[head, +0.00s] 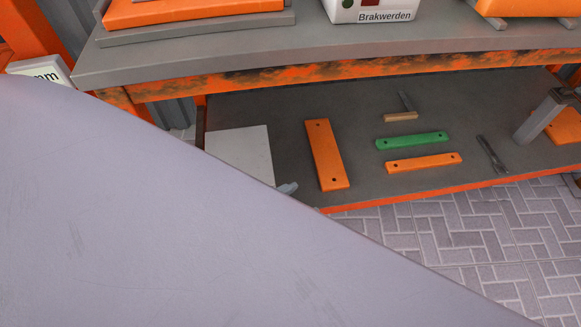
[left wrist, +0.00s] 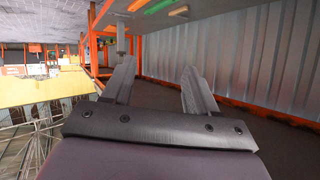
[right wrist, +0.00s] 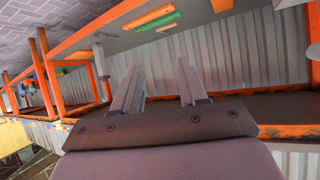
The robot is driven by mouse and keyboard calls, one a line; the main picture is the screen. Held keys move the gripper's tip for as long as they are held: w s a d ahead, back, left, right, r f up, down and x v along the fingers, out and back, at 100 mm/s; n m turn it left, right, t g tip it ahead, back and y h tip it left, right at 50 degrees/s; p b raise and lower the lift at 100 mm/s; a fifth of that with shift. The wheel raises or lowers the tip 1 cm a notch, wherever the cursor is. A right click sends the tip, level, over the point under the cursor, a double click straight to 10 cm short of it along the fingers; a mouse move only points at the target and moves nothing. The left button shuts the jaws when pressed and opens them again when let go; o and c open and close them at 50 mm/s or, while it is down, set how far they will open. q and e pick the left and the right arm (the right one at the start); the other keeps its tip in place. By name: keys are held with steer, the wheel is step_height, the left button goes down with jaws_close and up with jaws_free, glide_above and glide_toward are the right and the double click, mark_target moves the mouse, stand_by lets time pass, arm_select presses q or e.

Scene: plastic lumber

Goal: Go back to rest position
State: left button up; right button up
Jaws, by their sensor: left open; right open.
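My left gripper (left wrist: 157,70) is open in the left wrist view, with nothing between its two dark grey fingers. My right gripper (right wrist: 159,67) is open and empty in the right wrist view. Neither gripper touches any object there. A large pale mauve part of my own arm fills the lower left of the head view and hides what lies behind it.
A lower shelf (head: 300,110) holds a wide orange plank (head: 325,155), a green plank (head: 412,140), a narrow orange plank (head: 424,162) and a white sheet (head: 242,152). Above is a grey tabletop (head: 300,42) with an orange edge. Paved floor (head: 450,235) lies in front.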

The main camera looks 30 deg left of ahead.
arm_select(q)
steer(key=shift+s+a+f+n+g, duration=0.15)
steer(key=shift+s+f+n+g, duration=0.5)
steer(key=shift+s+n, duration=0.3)
steer(key=s+a+r+p, duration=0.1)
steer(key=a+r+p, duration=0.1)
steer(key=r+p, duration=0.5)
steer(key=s+a+r+y+p, duration=0.1)
steer(key=r+p, duration=0.6)
steer(key=p, duration=0.8)
steer(key=shift+s+a+r+n+y+p, duration=0.2)
steer(key=shift+a+r+n+y+p, duration=0.15)
steer(key=shift+a, duration=0.25)
arm_select(e)
steer(key=s+d+r, duration=0.1)
steer(key=d+r, duration=0.1)
steer(key=r, duration=0.5)
steer(key=s+d+r+h, duration=0.1)
steer(key=d+r, duration=0.1)
steer(key=r, duration=0.5)
steer(key=shift+s+r+m+g, duration=0.25)
steer(key=shift+r+m+g, duration=0.15)
arm_select(q)
steer(key=shift+g, duration=0.25)
arm_select(e)
steer(key=shift+d, duration=0.15)
